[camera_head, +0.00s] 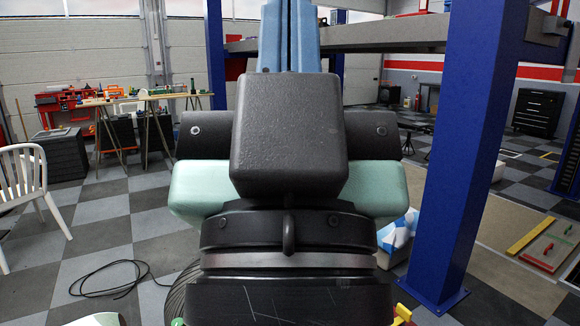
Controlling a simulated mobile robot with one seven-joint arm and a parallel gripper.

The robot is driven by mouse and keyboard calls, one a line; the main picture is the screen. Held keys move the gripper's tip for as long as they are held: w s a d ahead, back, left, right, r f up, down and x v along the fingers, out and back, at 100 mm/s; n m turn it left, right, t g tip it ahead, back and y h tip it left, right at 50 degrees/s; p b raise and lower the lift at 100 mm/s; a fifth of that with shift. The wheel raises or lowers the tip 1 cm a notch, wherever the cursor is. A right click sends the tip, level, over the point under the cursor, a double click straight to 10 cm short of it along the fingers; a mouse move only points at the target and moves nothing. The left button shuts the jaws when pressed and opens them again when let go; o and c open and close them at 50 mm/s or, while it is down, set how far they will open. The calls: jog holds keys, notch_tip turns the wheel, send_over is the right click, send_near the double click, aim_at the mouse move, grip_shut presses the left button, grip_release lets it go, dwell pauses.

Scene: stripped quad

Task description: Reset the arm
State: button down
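Dark and pale green parts, which look like my own arm or body, fill the middle of the head view from the bottom edge upward. Light blue parts rise behind them to the top edge. I see no gripper fingers in this view, so I cannot tell whether my gripper is open or shut, or whether it holds anything. The floor straight ahead is hidden behind these parts.
A blue lift post (462,150) stands close on the right. A white chair (22,180) is at the left edge, with a black cable (110,280) on the checkered floor. Workbenches (150,97) stand further back. A board with red handles (548,250) lies at right.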

notch_tip(320, 180, up, 19)
jog(key=p, duration=1.6)
jog(key=shift+w+p, duration=0.15)
jog(key=shift+p, duration=0.2)
